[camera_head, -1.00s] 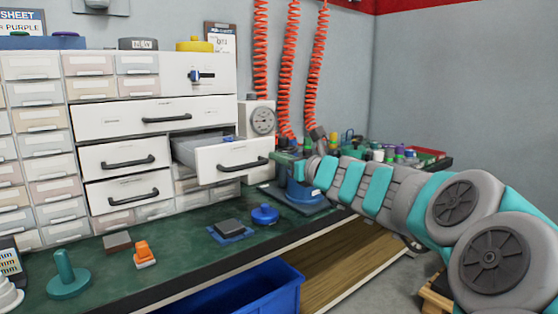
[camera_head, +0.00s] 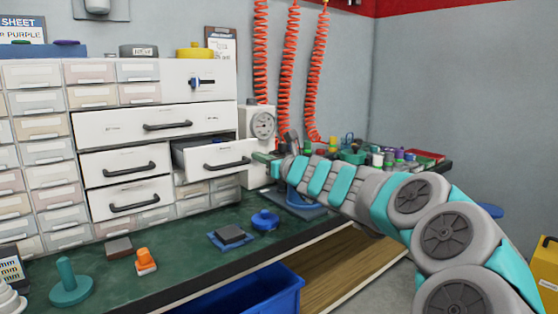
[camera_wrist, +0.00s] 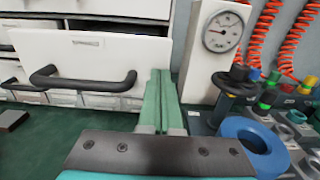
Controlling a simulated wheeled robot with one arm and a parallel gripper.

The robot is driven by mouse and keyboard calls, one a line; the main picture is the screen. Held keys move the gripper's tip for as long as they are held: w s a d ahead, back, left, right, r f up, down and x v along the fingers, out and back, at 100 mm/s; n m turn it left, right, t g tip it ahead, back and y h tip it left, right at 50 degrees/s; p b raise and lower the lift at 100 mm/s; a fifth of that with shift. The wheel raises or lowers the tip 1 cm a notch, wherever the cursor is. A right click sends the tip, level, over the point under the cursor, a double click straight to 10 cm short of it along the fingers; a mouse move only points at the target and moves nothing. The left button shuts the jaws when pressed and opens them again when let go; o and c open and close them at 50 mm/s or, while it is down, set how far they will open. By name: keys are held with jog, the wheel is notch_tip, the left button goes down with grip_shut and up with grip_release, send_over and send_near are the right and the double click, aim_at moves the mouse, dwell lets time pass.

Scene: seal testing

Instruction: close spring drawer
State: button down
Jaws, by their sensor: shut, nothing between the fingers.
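The spring drawer (camera_head: 216,161) is a white drawer with a dark bar handle, right of the other drawers in the cabinet. It stands partly open, its front ahead of the neighbouring drawer fronts and a strip of its inside showing. In the wrist view its front (camera_wrist: 98,58) fills the upper left. My gripper (camera_head: 264,158) is at the right end of the drawer front. Its two green fingers (camera_wrist: 160,74) are together and empty, overlapping the front's right edge, right of the handle; I cannot tell whether they press on it. The handle is not gripped.
A dial gauge (camera_head: 262,124) stands close to the right of the drawer. A blue ring-shaped part (camera_wrist: 255,140) and several small parts are right of my gripper. A blue puck (camera_head: 265,220) and a dark block (camera_head: 230,234) lie on the green bench below the drawer.

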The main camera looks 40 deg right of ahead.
jog(key=w+p, duration=0.1)
jog(key=w, duration=0.2)
jog(key=w+p, duration=0.1)
jog(key=w, duration=0.3)
jog(key=w+p, duration=0.1)
jog(key=w, duration=0.2)
jog(key=shift+w+a, duration=0.2)
jog(key=shift+a, duration=0.05)
jog(key=shift+w+r+p, duration=0.2)
jog(key=shift+w+p, duration=0.1)
jog(key=shift+p, duration=0.05)
jog(key=shift+r, duration=0.2)
jog(key=shift+s, duration=0.1)
jog(key=s, duration=1.4)
jog(key=shift+d+f+p, duration=0.3)
jog(key=shift+f+p, duration=0.1)
jog(key=shift+f, duration=0.05)
